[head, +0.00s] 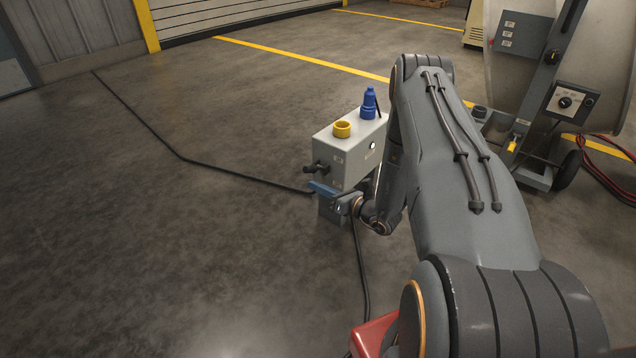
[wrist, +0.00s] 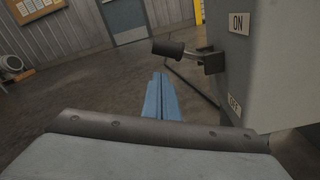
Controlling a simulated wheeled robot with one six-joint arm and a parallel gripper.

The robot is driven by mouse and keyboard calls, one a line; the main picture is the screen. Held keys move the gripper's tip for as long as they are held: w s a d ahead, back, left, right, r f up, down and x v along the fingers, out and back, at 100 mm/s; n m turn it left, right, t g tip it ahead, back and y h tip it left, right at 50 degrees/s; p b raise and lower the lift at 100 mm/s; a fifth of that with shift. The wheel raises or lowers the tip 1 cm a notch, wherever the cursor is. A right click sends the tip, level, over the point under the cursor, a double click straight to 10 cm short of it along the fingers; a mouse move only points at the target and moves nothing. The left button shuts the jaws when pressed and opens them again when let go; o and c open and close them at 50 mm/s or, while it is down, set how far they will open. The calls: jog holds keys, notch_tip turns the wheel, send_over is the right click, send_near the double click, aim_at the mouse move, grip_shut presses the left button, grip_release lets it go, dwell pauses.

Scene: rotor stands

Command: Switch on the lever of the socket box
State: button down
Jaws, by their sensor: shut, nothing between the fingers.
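The socket box (head: 350,165) is a light grey box with a yellow socket (head: 342,129) and a blue plug (head: 369,103) on top. Its lever (head: 315,168) has a black grip and sticks out from the left side. In the wrist view the lever (wrist: 168,48) points left from a dark pivot between the ON label (wrist: 239,22) and the OFF label (wrist: 234,104), tilted slightly toward the ON side. My gripper (head: 320,188) is shut, its blue fingers together and empty. In the wrist view the fingertips (wrist: 158,78) are below the lever, apparently apart from it.
A black cable (head: 230,170) runs over the floor to the box, and another comes toward me. A wheeled stand (head: 525,150) with a large drum is at the right. Open concrete floor (head: 130,240) lies left of the box.

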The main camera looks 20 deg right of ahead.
jog(key=p+v, duration=0.3)
jog(key=v, duration=0.7)
jog(key=shift+s+a+f, duration=0.25)
jog(key=shift+s+f, duration=0.1)
jog(key=shift+f, duration=0.35)
